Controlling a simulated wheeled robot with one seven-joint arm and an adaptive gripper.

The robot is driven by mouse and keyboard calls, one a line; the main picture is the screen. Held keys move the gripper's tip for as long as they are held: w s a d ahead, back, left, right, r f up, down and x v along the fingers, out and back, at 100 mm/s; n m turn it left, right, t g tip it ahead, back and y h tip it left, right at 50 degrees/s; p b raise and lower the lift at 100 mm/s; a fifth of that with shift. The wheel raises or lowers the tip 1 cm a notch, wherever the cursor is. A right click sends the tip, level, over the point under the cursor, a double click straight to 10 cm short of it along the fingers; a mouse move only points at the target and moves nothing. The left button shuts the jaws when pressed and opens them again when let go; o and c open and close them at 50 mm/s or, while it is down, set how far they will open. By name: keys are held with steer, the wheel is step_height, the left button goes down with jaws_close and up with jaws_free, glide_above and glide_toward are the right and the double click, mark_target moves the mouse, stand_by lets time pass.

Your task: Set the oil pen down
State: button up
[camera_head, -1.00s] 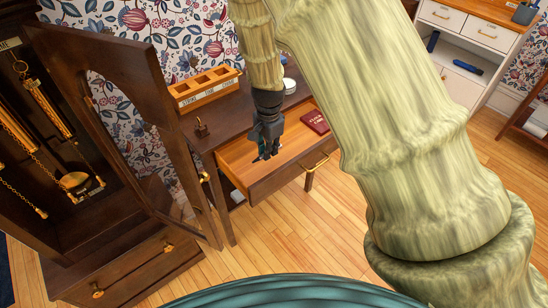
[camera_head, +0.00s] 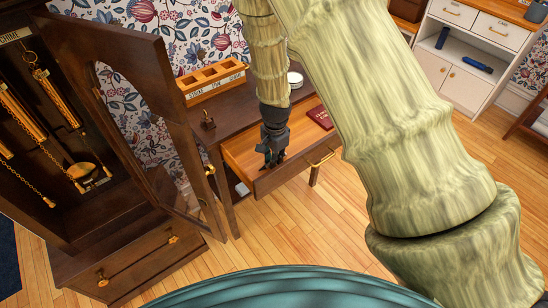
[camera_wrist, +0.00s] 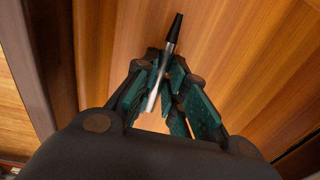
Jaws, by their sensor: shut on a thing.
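The oil pen (camera_wrist: 168,58) is a slim silver rod with a black end. In the wrist view it is between the fingers of my gripper (camera_wrist: 162,80), which is shut on it. Its black end sticks out past the fingertips. The wood of the open drawer (camera_head: 240,155) lies behind it. In the head view my gripper (camera_head: 272,162) hangs fingers down at the front left part of the drawer. The pen is not clearly visible there, and I cannot tell whether it touches the drawer floor.
A dark red book (camera_head: 320,117) lies in the drawer's right part.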

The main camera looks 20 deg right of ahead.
steer(key=shift+f, duration=0.2)
steer(key=o, duration=0.8)
steer(key=shift+c, duration=0.2)
steer(key=shift+r, duration=0.15)
step_height(320, 180, up, 12)
steer(key=shift+s, duration=0.15)
steer(key=shift+d, duration=0.1)
